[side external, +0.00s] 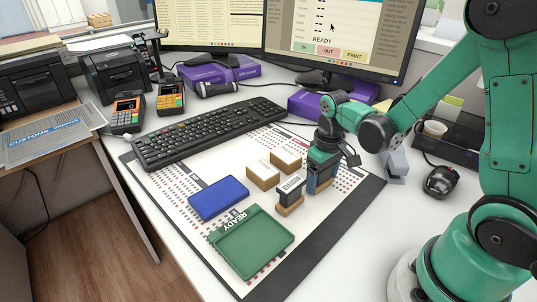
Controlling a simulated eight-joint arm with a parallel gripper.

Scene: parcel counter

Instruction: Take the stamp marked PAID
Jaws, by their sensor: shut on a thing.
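My gripper (320,184) points down over the right part of the white desk mat. Its jaws are shut on a stamp that is mostly hidden between the fingers, so its marking cannot be read. Just left of the gripper is a stamp with a dark upper part and a pale label (290,187), on a wooden base. Its lettering is too small to read for certain. Two light wooden blocks with white tops, a nearer one (263,176) and a farther one (286,160), sit to the left. I cannot tell which piece is marked PAID.
A green tray marked READY (255,248) lies at the mat's front. A blue ink pad (218,197) lies behind it to the left. A keyboard (205,132) borders the mat. A grey stapler-like object (396,165) and a black mouse (441,182) stand to the right.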

